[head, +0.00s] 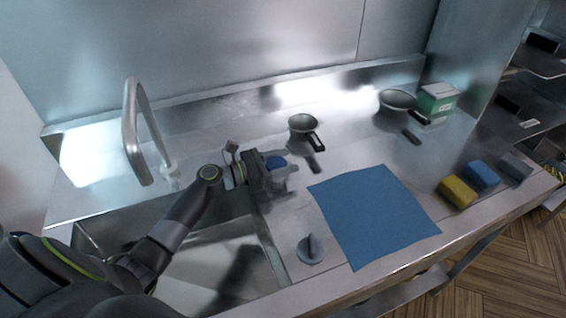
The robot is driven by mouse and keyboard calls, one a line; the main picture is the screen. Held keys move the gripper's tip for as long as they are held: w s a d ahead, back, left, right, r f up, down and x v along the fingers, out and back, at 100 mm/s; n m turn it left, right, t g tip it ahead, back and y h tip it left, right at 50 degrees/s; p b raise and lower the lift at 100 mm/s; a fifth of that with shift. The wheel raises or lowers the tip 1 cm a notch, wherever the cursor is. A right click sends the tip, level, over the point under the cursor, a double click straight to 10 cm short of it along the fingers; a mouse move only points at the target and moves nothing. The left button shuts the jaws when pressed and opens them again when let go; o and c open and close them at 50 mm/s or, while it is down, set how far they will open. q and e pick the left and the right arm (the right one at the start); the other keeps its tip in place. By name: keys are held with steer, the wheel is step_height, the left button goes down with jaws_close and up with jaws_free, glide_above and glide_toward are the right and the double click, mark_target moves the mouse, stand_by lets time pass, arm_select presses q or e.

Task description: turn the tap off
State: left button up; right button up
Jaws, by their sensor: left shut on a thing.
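The tap's tall grey spout (130,130) arches over the sink at the left, with a pale fitting (171,171) low beside it. No water stream can be made out. My left gripper (290,175) is right of the sink, over the counter, well apart from the spout. It is shut on a small blue thing (277,162), mostly hidden by the jaws; I cannot tell what it is. A small grey piece (231,147) shows just behind my left wrist; I cannot tell whether it is a tap handle. My right gripper is not in view.
The steel sink (185,252) lies under my left arm. A blue cloth (372,212), a grey knobbed disc (310,249), two pans (302,123) (397,100), a green-white box (437,101), and yellow (457,191), blue (481,176) and grey (514,166) blocks are on the counter.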

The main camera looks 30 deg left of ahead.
arm_select(q)
steer(key=o, duration=1)
steer(key=shift+s+a, duration=0.25)
steer(key=b+v, duration=0.4)
steer(key=v, duration=1.2)
steer(key=shift+s+a, duration=0.2)
steer(key=shift+s, duration=0.15)
steer(key=shift+r, duration=0.1)
